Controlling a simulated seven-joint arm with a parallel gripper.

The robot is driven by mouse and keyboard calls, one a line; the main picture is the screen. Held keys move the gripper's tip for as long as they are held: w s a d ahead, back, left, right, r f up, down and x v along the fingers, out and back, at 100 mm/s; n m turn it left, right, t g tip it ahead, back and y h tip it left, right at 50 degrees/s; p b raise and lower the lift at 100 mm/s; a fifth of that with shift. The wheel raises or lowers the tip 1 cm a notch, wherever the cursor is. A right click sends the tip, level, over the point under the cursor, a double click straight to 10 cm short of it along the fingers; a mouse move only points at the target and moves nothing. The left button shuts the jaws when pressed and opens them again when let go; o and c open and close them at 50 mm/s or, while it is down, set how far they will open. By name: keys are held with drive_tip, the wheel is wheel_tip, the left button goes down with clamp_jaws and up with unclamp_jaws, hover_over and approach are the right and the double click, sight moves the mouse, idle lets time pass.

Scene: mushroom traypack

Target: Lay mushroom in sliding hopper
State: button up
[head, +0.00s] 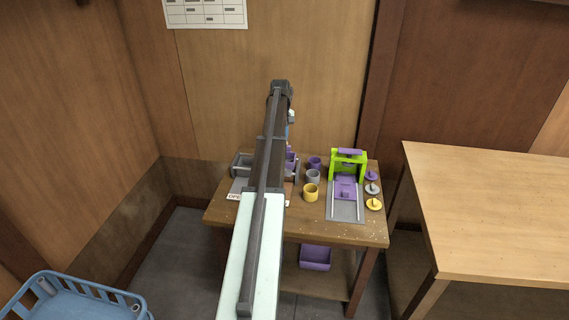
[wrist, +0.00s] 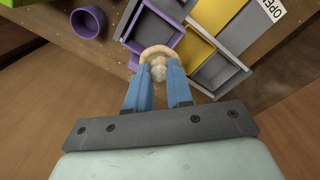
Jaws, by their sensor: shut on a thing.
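In the wrist view, my gripper (wrist: 158,68) has its blue fingers closed on a pale mushroom (wrist: 155,51) with a tan cap and a lighter stem. The mushroom is in front of an open-topped unit with purple, yellow and grey compartments, which seems to be the sliding hopper (wrist: 165,22). An "OPEN" label (wrist: 272,8) lies beside it. The mushroom overlaps the purple compartment's edge in this view; I cannot tell its height or whether it touches.
Three cups, purple, grey and yellow (head: 311,193), stand right of the hopper on the small wooden table (head: 290,222). A green press (head: 347,161) and several lids (head: 374,205) are farther right. A purple bin (head: 315,257) sits on the lower shelf. A larger table (head: 490,205) stands at right.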

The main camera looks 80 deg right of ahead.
drive_tip(key=shift+s+a+r, duration=0.1)
drive_tip(key=shift+s+r, duration=0.3)
drive_tip(key=shift+s, duration=0.35)
drive_tip(key=shift+s+f, duration=0.15)
drive_tip(key=shift+s, duration=0.05)
drive_tip(key=shift+f, duration=4.55)
drive_tip(key=shift+f, duration=0.15)
drive_tip(key=o, duration=0.5)
wheel_tip(320, 180, up, 12)
drive_tip(key=shift+w+a+r, duration=0.15)
